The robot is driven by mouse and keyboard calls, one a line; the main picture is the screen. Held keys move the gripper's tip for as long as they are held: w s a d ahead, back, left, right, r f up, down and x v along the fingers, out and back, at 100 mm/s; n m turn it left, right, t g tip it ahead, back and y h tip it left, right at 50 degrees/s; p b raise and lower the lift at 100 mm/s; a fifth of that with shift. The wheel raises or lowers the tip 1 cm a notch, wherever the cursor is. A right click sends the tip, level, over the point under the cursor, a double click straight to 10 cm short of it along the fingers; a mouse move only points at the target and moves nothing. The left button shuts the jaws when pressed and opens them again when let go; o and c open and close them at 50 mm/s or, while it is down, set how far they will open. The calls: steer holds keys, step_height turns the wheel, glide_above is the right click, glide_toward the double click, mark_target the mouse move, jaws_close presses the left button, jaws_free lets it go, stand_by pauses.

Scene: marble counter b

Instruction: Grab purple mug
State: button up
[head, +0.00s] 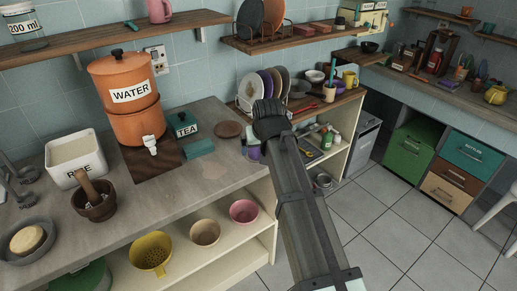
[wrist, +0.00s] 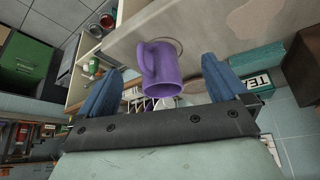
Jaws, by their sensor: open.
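The purple mug (wrist: 162,72) is in the middle of the wrist view, with its open mouth toward the camera side and its handle at the left. It lies between the two blue-grey fingers of my gripper (wrist: 163,66), which are spread apart. A gap shows on each side, so the fingers do not appear to touch it. In the head view only a small piece of the purple mug (head: 253,152) shows, near the counter's right end. My gripper (head: 266,118) and arm hide the rest of it there.
A brown round disc (head: 228,130), a teal block (head: 199,148) and a teal TEA box (head: 183,124) stand left of my gripper. The orange WATER dispenser (head: 128,95) is farther left. A rack of plates (head: 265,85) is behind. The counter front (head: 205,180) is clear.

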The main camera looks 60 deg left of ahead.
steer(key=w+a+r, duration=0.2)
steer(key=a+r, duration=0.2)
steer(key=r, duration=0.2)
steer(key=shift+m+h, duration=0.4)
steer(key=x, duration=1.4)
steer(key=shift+d, duration=0.15)
steer(key=c, duration=1.2)
steer(key=shift+c, duration=0.2)
steer(key=shift+r, duration=0.25)
